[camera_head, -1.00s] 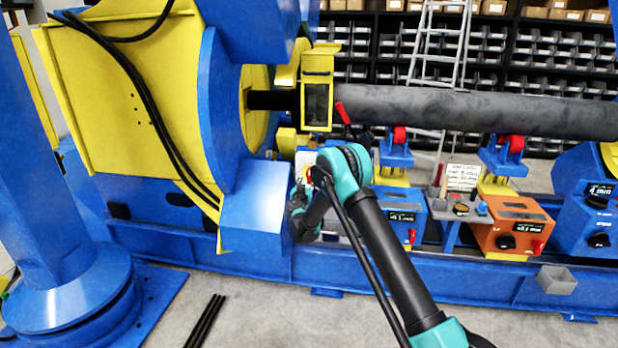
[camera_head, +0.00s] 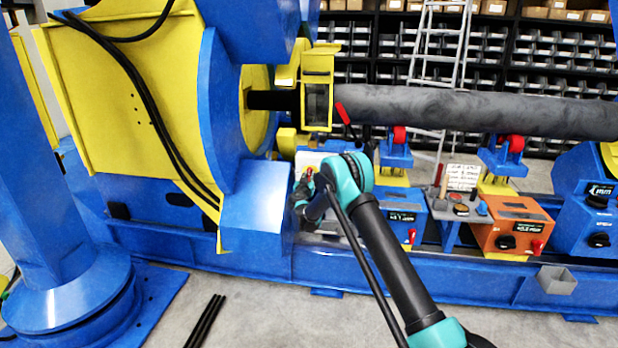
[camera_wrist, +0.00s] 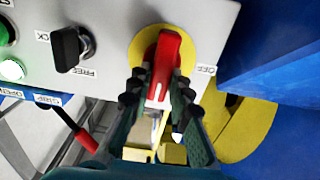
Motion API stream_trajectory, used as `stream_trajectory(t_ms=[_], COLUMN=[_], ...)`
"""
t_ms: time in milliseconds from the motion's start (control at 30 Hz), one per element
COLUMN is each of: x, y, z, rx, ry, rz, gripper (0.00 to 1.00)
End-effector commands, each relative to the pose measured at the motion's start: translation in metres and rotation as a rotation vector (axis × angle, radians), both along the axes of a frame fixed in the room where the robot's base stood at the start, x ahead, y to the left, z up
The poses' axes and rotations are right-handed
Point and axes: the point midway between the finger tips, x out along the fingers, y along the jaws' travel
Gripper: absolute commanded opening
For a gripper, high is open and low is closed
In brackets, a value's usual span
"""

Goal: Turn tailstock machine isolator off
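The isolator is a red handle (camera_wrist: 165,62) on a round yellow plate (camera_wrist: 138,52), set in a grey panel. A white mark shows at the handle's near end, and an "OFF" label (camera_wrist: 206,69) is printed to its right in the wrist view. My gripper (camera_wrist: 159,86) has one finger on each side of the handle's near end, both close against it. In the head view my gripper (camera_head: 303,188) is at the panel beside the blue housing, partly hidden by my arm. The handle is small and unclear there.
A black selector switch (camera_wrist: 70,48) and a lit green button (camera_wrist: 12,70) sit left of the handle on the panel. A red lever (camera_wrist: 75,128) is below them. A blue housing (camera_wrist: 270,40) stands close on the right. A long grey pipe (camera_head: 480,110) runs above my arm.

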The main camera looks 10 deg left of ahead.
Motion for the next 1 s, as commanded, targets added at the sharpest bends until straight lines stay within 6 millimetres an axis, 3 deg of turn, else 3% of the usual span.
stream_trajectory(t_ms=[67,533,1000], x=[-0.0001,-0.0001,0.0001], y=[-0.0001,0.0009,0.0057], z=[0.0000,-0.0002,-0.0016], rx=[0.000,-0.072,-0.460], ry=[0.000,0.002,0.016], rz=[0.000,0.000,0.000], gripper=[0.00,0.00,0.00])
